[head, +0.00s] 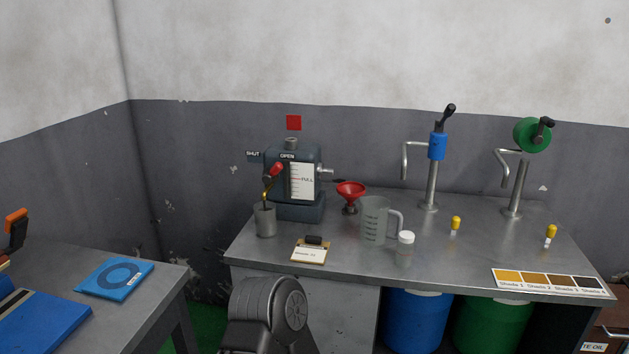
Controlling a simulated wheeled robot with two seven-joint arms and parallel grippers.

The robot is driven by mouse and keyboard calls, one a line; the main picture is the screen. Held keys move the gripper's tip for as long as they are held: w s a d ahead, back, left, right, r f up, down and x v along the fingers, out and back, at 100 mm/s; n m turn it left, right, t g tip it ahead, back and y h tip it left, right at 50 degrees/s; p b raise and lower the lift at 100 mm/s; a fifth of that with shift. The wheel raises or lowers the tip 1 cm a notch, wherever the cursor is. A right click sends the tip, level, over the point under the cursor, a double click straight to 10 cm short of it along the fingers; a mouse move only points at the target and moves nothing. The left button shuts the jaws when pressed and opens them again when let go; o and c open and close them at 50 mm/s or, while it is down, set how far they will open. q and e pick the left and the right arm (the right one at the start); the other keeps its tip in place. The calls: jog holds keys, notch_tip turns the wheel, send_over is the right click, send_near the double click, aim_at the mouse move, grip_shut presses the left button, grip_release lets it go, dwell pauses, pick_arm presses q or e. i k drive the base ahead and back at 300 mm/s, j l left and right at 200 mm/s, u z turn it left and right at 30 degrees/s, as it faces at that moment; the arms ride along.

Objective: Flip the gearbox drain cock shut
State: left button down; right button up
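The grey gearbox (310,157) stands at the back left of the metal bench. Its drain cock has a red-tipped lever (277,169) on the left front, tilted up and right towards the OPEN label (287,156). The SHUT label (253,156) is at the upper left. A thin dark amber stream (266,196) runs below the cock into a grey metal cup (265,221) on the bench. A white gauge plate marked FULL (302,181) is on the gearbox front. A grey arm link of mine shows at the bottom; neither gripper is in view.
A red funnel (351,191), clear jug (375,220), white-capped jar (405,242) and clipboard (310,252) stand or lie near the gearbox. A blue pump (437,146) and green-wheeled pump (531,134) are further right. A second table (165,287) is at left.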

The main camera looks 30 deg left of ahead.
aim_at(269, 176)
jog(key=u, duration=1.3)
